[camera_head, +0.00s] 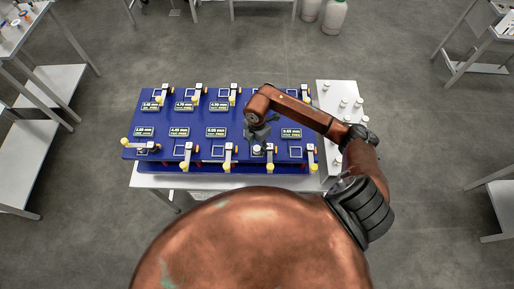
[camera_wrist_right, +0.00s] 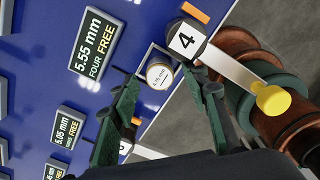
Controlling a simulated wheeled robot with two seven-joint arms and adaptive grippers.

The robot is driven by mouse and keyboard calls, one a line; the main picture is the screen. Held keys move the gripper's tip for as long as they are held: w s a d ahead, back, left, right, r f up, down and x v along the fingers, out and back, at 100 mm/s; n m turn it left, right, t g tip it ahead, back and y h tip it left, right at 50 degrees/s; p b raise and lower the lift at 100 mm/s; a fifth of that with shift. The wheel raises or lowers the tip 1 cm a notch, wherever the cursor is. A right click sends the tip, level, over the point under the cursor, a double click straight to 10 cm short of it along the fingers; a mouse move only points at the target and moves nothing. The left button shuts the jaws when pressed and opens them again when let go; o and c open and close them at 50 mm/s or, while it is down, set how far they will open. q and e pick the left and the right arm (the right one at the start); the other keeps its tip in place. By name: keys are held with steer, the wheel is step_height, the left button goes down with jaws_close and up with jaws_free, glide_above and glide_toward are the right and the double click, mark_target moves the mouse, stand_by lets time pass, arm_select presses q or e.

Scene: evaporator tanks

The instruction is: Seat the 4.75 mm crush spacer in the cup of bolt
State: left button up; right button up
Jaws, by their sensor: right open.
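My right gripper (camera_head: 259,138) is over the near row of the blue panel. In the wrist view its open green fingers (camera_wrist_right: 160,80) lie on either side of the crush spacer (camera_wrist_right: 159,76), a small round white piece whose label appears to read 4.75 mm. In the head view the spacer (camera_head: 257,150) shows small below the gripper. My left gripper is not in view.
The blue panel (camera_head: 165,153) carries several displays, one reading 5.55 mm FOUR FREE (camera_wrist_right: 93,45), and several yellow-knobbed levers, one (camera_wrist_right: 271,99) close to the right finger. A white side board (camera_head: 327,172) with several small white pieces stands at the right.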

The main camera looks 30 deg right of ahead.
mark_target(257, 148)
step_height(257, 148, up, 10)
steer(key=b, duration=0.1)
stand_by(0.6)
